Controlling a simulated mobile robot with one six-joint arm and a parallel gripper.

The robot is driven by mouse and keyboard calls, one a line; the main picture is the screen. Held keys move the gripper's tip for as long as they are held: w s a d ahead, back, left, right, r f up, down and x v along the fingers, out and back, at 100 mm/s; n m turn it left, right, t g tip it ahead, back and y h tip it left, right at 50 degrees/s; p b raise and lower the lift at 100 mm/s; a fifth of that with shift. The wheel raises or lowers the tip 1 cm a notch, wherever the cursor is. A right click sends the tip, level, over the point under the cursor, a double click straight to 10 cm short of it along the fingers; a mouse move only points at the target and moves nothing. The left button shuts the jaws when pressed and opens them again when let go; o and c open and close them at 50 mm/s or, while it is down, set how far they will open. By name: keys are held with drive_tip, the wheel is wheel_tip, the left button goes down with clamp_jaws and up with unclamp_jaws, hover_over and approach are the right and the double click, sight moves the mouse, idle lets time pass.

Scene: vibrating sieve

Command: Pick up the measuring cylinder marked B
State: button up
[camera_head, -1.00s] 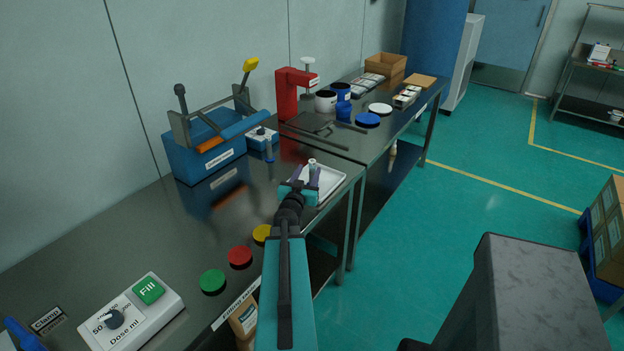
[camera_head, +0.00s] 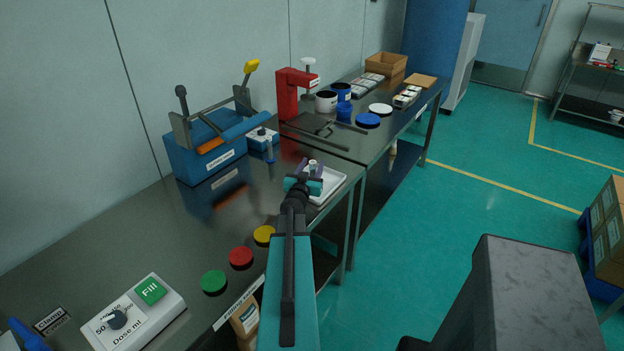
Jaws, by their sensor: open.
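My gripper (camera_head: 310,170) is open at the end of my arm, over the white tray (camera_head: 335,182) on the near bench. A small pale upright object (camera_head: 313,163) shows at the fingertips, mostly hidden by the gripper. It may be a measuring cylinder, but I can read no letter B on it. I cannot tell whether it stands between the fingers or behind them, or whether they touch it.
A blue clamp machine (camera_head: 205,160) stands by the wall, with a small blue-white box (camera_head: 262,138) beside it. Green (camera_head: 214,282), red (camera_head: 241,258) and yellow (camera_head: 263,235) buttons line the front edge. A dosing box (camera_head: 135,315) is near left. A red press (camera_head: 290,95) stands farther back.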

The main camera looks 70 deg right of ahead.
drive_tip(key=shift+d, duration=0.25)
idle(0.4)
clamp_jaws()
